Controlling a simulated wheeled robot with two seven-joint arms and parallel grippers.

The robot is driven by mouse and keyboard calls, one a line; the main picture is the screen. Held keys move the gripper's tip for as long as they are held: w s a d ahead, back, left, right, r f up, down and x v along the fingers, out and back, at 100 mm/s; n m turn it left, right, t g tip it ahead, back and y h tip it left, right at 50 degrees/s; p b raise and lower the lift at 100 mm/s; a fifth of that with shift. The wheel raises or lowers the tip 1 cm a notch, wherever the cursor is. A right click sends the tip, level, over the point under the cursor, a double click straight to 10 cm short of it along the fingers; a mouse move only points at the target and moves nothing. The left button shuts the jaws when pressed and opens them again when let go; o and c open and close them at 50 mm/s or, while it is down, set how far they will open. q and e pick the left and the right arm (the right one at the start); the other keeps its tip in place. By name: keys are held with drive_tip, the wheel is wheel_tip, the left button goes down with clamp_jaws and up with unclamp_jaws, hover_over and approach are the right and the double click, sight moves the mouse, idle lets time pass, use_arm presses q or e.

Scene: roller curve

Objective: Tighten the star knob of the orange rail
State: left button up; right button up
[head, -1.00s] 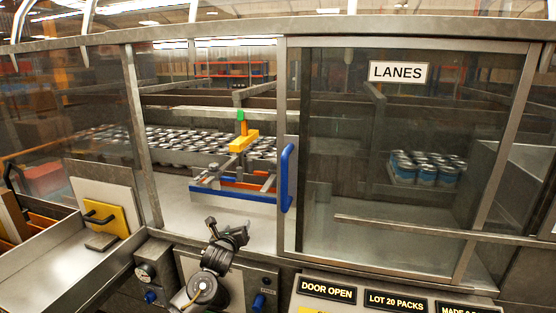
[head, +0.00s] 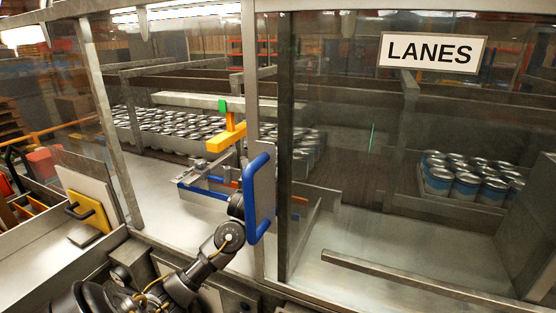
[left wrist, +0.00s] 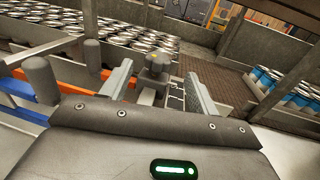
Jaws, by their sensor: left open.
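A dark star knob (left wrist: 157,64) with a small yellow mark on top stands ahead of my left gripper (left wrist: 160,72) in the left wrist view. The gripper is open, with one finger to each side of the knob in the picture. I cannot tell whether they touch it. The orange rail (left wrist: 66,76) lies to the left of the fingers, beside a blue rail (left wrist: 20,112). In the head view my left arm reaches into the opening, and its gripper is hidden behind the blue door handle (head: 249,200). The knob cannot be made out there. My right gripper is out of view.
The framed LANES window (head: 432,52) fills the right side. An orange-yellow T-shaped piece (head: 227,138) with a green top stands above the rails. Many cans (head: 180,125) lie behind, and blue-banded cans (head: 466,187) at the right. Dark posts (left wrist: 92,55) stand left of the gripper.

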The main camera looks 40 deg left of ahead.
use_arm(q)
drive_tip(key=p+x, duration=0.3)
drive_tip(key=x, duration=0.4)
drive_tip(key=shift+a, duration=0.15)
drive_tip(key=shift+w, duration=0.15)
drive_tip(key=shift+c, duration=0.6)
drive_tip(key=c, duration=0.8)
drive_tip(key=shift+c, duration=0.2)
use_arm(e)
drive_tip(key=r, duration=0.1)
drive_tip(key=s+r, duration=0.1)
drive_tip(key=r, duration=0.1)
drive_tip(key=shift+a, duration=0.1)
